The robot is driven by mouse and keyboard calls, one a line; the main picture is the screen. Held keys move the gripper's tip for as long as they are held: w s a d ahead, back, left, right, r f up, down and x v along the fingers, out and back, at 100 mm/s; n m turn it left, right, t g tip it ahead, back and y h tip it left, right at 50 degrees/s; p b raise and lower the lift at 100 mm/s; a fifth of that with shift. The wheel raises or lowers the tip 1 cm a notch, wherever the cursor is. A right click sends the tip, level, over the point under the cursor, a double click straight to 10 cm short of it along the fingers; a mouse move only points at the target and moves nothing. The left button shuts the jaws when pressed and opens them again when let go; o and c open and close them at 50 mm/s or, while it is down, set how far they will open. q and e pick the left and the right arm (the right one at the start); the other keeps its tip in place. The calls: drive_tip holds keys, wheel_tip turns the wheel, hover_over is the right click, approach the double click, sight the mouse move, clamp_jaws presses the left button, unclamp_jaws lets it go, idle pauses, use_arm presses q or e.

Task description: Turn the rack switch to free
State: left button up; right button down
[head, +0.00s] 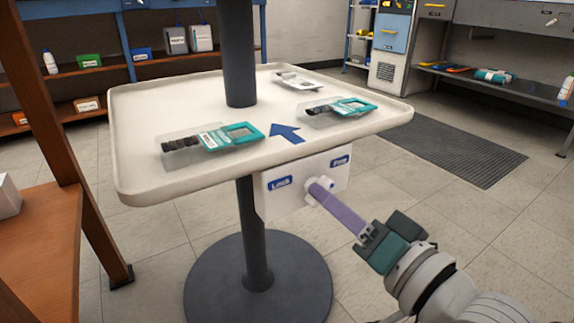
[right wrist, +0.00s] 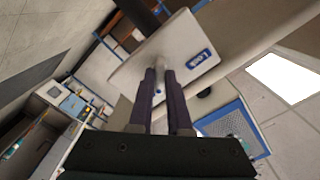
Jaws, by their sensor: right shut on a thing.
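The rack switch (head: 329,182) is a small white knob on a white plate (head: 285,202) under the front edge of the rack's tray. The plate carries a blue "Lock" label (head: 279,183) at left and a blue "Free" label (head: 340,161) at right. My right gripper (head: 316,189), with long purple fingers, reaches up from the lower right and is shut on the switch. In the right wrist view, the fingertips (right wrist: 160,72) meet at the plate (right wrist: 180,50), near one blue label (right wrist: 198,59). The fingers hide much of the switch, so its setting is unclear. My left gripper is out of view.
The cream tray (head: 130,180) stands on a dark pole and round base (head: 258,290). It bears teal-and-clear packages (head: 235,134) and a blue arrow (head: 287,132). A wooden shelf (head: 45,225) stands at left. Open floor lies at right.

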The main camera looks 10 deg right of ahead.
drive_tip(key=c, duration=0.9)
unclamp_jaws()
drive_tip(key=shift+o, duration=0.2)
drive_tip(key=shift+s, duration=0.1)
drive_tip(key=p+v, duration=0.4)
drive_tip(key=v, duration=0.5)
drive_tip(key=shift+s+d, duration=0.15)
drive_tip(key=shift+s, duration=0.2)
